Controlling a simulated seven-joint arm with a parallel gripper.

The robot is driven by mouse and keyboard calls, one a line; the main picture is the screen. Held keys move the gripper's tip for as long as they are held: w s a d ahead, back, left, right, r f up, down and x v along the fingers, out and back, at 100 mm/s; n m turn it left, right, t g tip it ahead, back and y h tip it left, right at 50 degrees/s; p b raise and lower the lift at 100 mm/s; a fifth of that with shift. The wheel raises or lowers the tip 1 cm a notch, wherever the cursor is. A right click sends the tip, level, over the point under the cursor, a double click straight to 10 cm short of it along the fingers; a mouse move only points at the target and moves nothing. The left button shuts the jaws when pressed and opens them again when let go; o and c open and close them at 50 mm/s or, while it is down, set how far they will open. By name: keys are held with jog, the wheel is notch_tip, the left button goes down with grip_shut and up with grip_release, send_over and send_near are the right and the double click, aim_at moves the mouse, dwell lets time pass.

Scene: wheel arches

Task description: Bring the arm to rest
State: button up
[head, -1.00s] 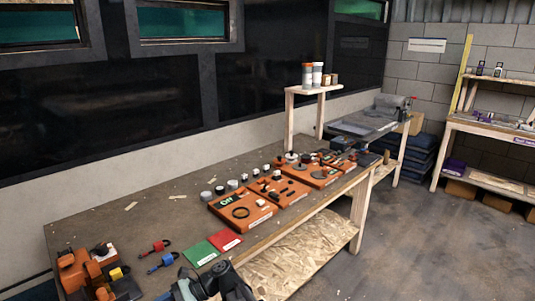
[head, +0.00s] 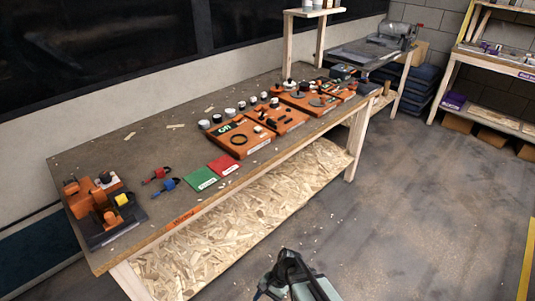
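My gripper (head: 285,270) shows at the bottom centre of the head view, out over the floor in front of the workbench (head: 100,152). It is dark with a pale grey-green body behind it. It is apart from the bench and touches nothing that I can see. Whether its fingers are open or shut is too small to tell. I see nothing clearly held in it.
The bench holds orange trays (head: 239,138), a green card (head: 199,179), a red card (head: 223,165), red and blue padlocks (head: 165,184) and an orange device (head: 88,197). A chipboard shelf (head: 250,220) lies below. The floor (head: 420,220) at right is clear.

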jog(key=s+d+f+n+h, duration=0.1)
jog(key=s+d+f+n, duration=0.1)
jog(key=s+d, duration=0.3)
jog(key=s+d+f+n+g+h, duration=0.1)
jog(key=s+d+f+n+h, duration=0.1)
jog(key=s+d+f, duration=0.2)
jog(key=s+d+f+n+h, duration=0.2)
jog(key=s+d+f, duration=0.1)
jog(key=s+d, duration=0.5)
jog(key=shift+s+d+f+g, duration=0.15)
jog(key=shift+d+f+g, duration=0.25)
jog(key=shift+d, duration=0.45)
